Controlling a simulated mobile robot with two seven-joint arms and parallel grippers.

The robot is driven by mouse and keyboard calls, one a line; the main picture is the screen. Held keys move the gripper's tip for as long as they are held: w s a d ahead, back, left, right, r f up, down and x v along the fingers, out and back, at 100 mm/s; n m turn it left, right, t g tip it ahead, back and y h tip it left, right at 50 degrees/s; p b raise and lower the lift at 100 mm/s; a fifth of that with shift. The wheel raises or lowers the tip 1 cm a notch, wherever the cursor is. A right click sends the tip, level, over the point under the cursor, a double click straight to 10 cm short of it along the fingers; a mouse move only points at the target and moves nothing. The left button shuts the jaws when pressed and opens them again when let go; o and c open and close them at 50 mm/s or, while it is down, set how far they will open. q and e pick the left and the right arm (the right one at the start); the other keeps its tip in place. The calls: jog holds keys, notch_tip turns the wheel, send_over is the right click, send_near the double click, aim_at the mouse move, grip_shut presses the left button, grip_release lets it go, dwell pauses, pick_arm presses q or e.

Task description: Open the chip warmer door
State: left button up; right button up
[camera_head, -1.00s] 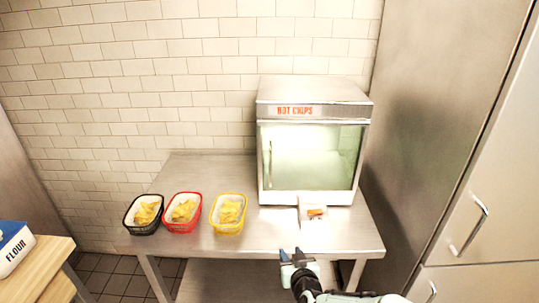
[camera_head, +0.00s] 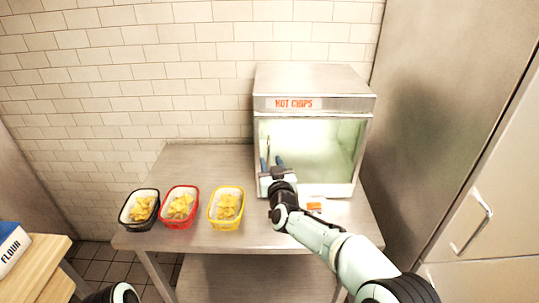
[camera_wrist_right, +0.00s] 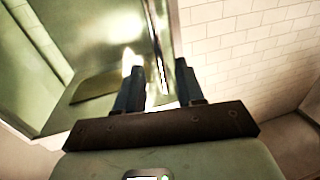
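The chip warmer (camera_head: 315,77) is a steel box labelled "HOT CHIPS" on the steel table. Its glass door (camera_head: 325,145) looks closed, with an upright bar handle (camera_head: 268,148) near its left edge. My right gripper (camera_head: 272,161) is in front of the door's lower left, at the handle's lower end. In the right wrist view, its two dark fingers (camera_wrist_right: 160,88) are apart, and the metal bar (camera_wrist_right: 157,45) runs down to the gap between them. I cannot tell whether they touch it. My left gripper is not in view; a dark part of my left arm shows at the bottom left.
Black (camera_head: 139,222), red (camera_head: 180,222) and yellow (camera_head: 226,222) baskets of chips stand on the table (camera_head: 200,160) left of the warmer. A small orange-and-white item (camera_head: 314,206) lies before the warmer. A tall steel cabinet (camera_head: 425,120) stands close on the right.

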jog(key=shift+w+a+p, duration=0.25)
jog(key=shift+w+p, duration=0.1)
jog(key=shift+w, duration=0.9)
grip_shut()
jog(key=shift+s, duration=0.1)
